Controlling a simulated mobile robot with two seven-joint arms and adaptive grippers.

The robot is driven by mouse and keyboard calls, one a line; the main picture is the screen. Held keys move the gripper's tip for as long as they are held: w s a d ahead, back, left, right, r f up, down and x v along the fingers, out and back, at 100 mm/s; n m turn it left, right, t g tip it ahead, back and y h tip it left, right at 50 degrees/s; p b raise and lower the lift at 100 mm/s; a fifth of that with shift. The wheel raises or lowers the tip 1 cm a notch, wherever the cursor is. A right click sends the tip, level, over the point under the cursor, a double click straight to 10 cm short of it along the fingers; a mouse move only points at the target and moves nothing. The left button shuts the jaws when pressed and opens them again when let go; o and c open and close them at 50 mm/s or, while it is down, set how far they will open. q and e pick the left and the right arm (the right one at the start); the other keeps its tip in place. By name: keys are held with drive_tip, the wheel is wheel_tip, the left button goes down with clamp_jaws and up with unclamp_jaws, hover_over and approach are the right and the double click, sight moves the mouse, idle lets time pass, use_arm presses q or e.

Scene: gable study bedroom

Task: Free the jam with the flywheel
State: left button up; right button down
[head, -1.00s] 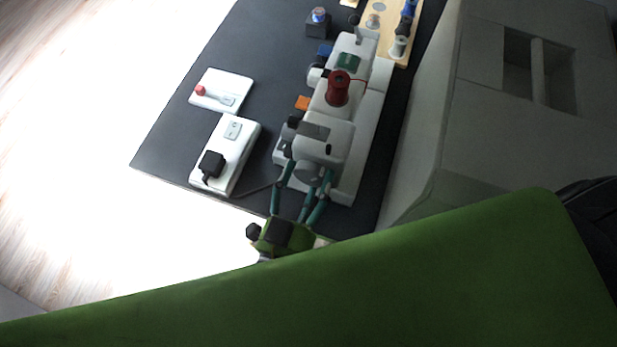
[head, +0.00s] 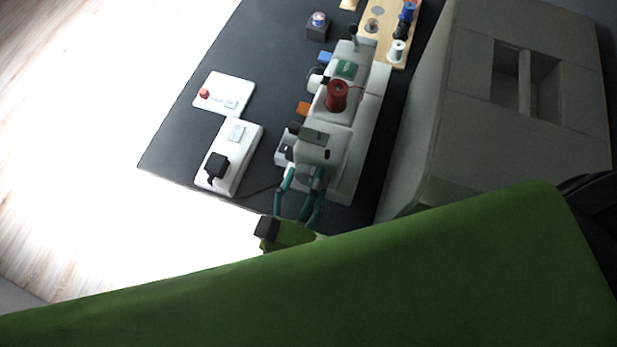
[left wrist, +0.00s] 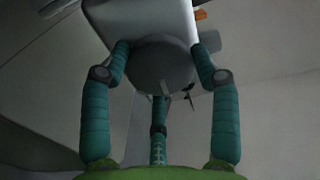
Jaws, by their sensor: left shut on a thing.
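A white sewing machine (head: 341,145) stands on the dark table, with a red thread spool (head: 337,96) on top. Its grey round flywheel (left wrist: 162,63) is at the near end of the machine in the left wrist view. My left gripper (head: 299,180) has its teal fingers around the flywheel, and its fingertips (left wrist: 163,50) touch the wheel's rim from both sides. It is shut on the wheel. In the head view the wheel is mostly hidden behind the fingers and the machine's end. My right gripper is not in view.
A white board with a black plug (head: 217,166) and a white board with a red knob (head: 204,94) lie left on the dark tabletop (head: 180,135). A wooden spool rack (head: 379,40) and a small dark box (head: 317,27) stand beyond. A grey sloped structure (head: 460,130) stands right.

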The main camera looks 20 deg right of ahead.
use_arm(q)
drive_tip(key=shift+r+n, duration=0.15)
drive_tip(key=shift+n, duration=0.55)
drive_tip(key=shift+w, duration=0.1)
drive_tip(key=o, duration=1.1)
drive_tip(key=shift+o, duration=0.2)
drive_tip(key=shift+s+a, duration=0.15)
drive_tip(key=shift+s, duration=0.1)
drive_tip(key=v, duration=1.1)
drive_tip(key=shift+s+a, duration=0.2)
